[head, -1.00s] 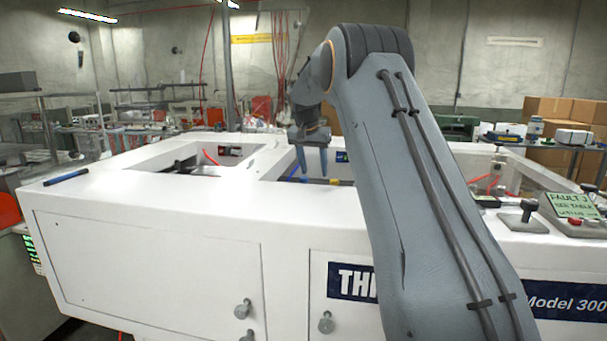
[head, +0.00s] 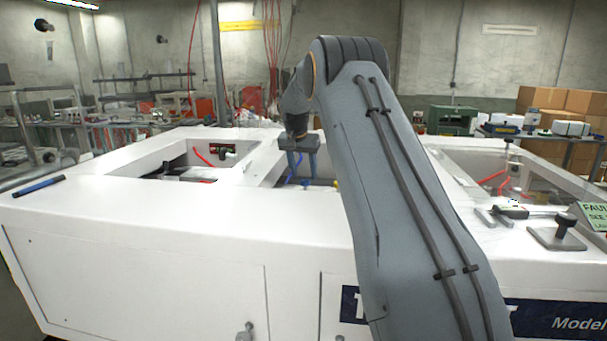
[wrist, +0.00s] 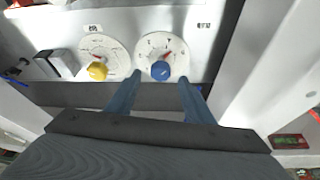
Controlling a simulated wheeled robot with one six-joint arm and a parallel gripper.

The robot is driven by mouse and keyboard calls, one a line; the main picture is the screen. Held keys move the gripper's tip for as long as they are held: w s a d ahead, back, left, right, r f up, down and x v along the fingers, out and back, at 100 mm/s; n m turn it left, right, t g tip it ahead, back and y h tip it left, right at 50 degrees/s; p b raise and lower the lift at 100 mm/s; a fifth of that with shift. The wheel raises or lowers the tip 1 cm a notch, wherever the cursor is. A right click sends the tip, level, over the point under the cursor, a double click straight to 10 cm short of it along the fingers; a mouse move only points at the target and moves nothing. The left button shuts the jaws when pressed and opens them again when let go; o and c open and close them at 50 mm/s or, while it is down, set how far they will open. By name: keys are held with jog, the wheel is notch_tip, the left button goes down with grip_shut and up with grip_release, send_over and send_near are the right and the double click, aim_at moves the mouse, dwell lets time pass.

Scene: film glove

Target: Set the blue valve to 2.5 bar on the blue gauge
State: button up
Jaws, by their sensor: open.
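The blue valve (wrist: 160,71) is a round knob at the lower edge of the white blue-valve gauge (wrist: 152,46) in the wrist view. A red needle shows on that dial, but its numbers are too small to read. My gripper (wrist: 160,84) is open, its two blue-grey fingers reaching toward the blue knob, one on each side of it in the picture. I cannot tell whether they touch it. In the head view my gripper (head: 302,168) points down at the machine's middle opening, and the blue valve is hidden there.
A yellow knob (wrist: 97,71) with its own white dial (wrist: 104,47) sits just left of the blue one. The white machine (head: 150,225) has walled openings. A black-knobbed lever (head: 560,232) and a pen (head: 38,186) are on its top.

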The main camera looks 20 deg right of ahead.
aim_at(305, 186)
jog(key=shift+p+x, duration=0.45)
jog(key=shift+x, duration=0.95)
jog(key=shift+c, duration=0.2)
jog(key=c, duration=1)
